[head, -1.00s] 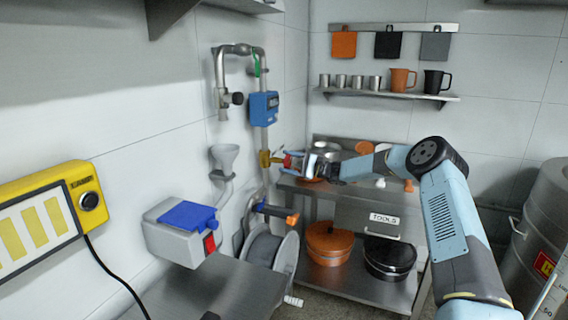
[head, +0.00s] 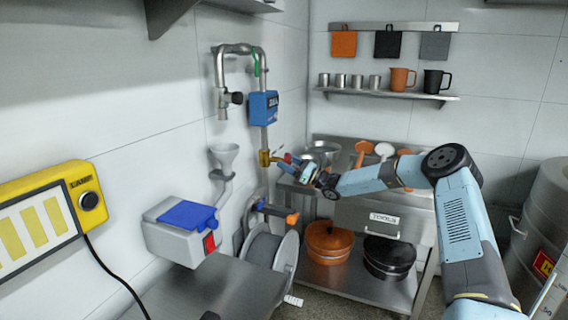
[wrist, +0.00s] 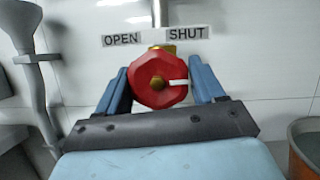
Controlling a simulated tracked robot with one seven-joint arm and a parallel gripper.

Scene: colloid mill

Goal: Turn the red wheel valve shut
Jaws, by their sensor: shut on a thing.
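The red wheel valve (wrist: 150,92) sits between the two blue fingers of my gripper (wrist: 162,88) in the wrist view. My gripper is shut on the wheel's rim from both sides. A white mark on the wheel points right from its brass hub. Labels above read OPEN (wrist: 121,40) on the left and SHUT (wrist: 187,33) on the right. In the head view the brass valve body (head: 264,158) is on the vertical pipe, with my gripper (head: 284,165) at it. The wheel is mostly hidden there.
A blue meter box (head: 264,106) is on the pipe above the valve. A steel bench (head: 362,222) with pots stands to the right, under my arm.

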